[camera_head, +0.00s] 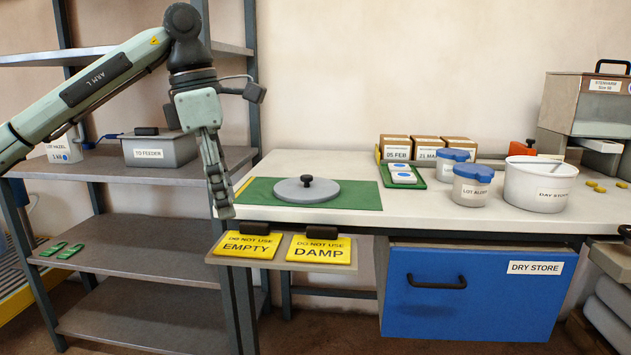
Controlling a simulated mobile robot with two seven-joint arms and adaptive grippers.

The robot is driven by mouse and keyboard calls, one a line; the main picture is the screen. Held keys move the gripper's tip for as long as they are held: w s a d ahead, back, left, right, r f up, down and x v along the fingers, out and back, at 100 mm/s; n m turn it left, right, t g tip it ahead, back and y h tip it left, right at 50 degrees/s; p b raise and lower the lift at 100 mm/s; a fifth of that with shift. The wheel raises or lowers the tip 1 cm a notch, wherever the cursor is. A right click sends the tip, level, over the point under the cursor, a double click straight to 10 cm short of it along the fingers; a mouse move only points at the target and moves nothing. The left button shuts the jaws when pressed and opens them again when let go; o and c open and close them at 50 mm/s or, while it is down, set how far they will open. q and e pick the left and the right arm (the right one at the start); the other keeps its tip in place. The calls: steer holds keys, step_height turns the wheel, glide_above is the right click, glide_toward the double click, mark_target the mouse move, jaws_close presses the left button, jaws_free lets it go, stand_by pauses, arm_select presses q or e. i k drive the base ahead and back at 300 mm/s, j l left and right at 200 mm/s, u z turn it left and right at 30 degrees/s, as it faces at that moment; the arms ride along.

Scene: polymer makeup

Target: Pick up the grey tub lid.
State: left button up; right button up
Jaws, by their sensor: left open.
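The grey tub lid (323,191) is a round disc with a black knob (306,181) on top. It lies flat on a green mat (258,194) at the left end of the white bench. My left gripper (224,209) hangs pointing down at the bench's left front corner, left of the lid and apart from it. It is open and holds nothing that I can see. My right gripper is not clearly in view.
A white DAY STORE tub (538,187) and blue-lidded pots (472,187) stand to the right. Yellow signs (247,245) sit below the bench's front edge. A grey TO FEEDER bin (161,150) is on the left shelf. Bench space right of the mat's front is clear.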

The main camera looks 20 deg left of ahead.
mark_target(306, 188)
steer(key=i, duration=1.15)
